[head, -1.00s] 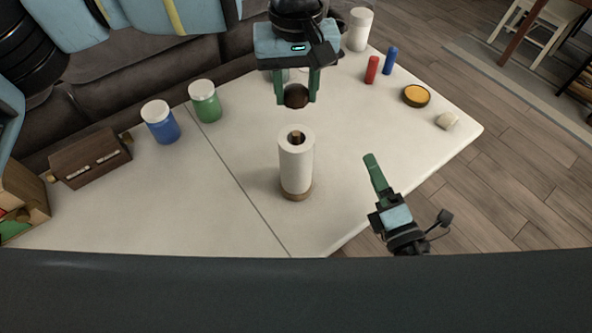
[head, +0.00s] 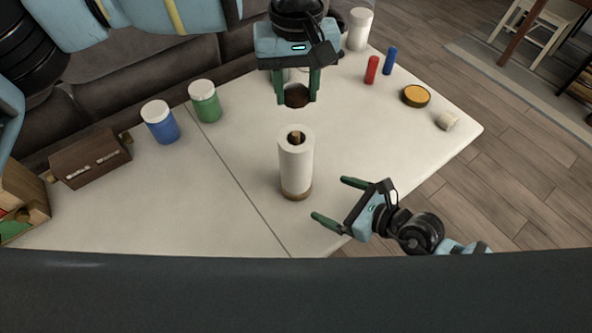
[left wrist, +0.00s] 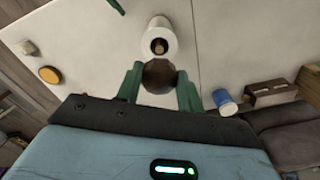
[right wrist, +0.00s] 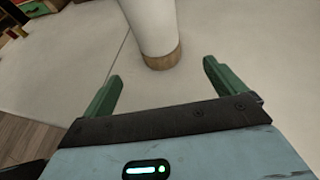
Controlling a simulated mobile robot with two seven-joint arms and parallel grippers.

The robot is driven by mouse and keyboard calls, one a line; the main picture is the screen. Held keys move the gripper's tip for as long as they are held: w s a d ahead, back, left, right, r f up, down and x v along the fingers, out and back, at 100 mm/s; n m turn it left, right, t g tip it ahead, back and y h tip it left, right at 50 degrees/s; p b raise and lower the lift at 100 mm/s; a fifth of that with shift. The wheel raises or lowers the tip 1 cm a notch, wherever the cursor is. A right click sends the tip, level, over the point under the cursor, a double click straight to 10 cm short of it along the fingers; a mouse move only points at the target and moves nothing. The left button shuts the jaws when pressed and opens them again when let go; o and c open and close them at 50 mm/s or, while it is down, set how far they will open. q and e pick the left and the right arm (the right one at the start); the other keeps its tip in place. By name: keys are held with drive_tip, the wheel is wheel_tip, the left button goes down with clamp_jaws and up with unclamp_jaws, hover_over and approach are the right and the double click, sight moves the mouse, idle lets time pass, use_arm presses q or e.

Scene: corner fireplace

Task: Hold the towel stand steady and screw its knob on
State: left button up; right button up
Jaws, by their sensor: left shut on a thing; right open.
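The towel stand stands upright on the white table, with a white paper roll (head: 295,165) around its post and a round wooden base (head: 297,194) below. The wooden post top (head: 296,137) shows bare in the roll's hole. My left gripper (head: 297,95) is shut on the dark brown round knob (head: 296,96), held above and behind the stand; the knob also shows in the left wrist view (left wrist: 159,77). My right gripper (head: 328,200) is open and empty, low at the stand's right, fingers pointing toward it. In the right wrist view the base (right wrist: 163,60) lies ahead, beyond the fingertips, not touching.
Blue (head: 161,122) and green (head: 205,101) jars and a wooden box (head: 90,159) stand at left. A white roll (head: 359,29), red (head: 372,69) and blue (head: 390,61) cylinders and a yellow-topped round tin (head: 415,96) stand far right. Table around the stand is clear.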

drive_tip(key=x, duration=1.2)
drive_tip(key=shift+r, duration=0.1)
drive_tip(key=shift+c, duration=0.5)
drive_tip(key=c, duration=1.4)
use_arm(q)
hover_over(297, 135)
drive_tip(key=shift+f, duration=2.5)
drive_tip(key=shift+f, duration=0.9)
drive_tip(key=shift+f, duration=0.55)
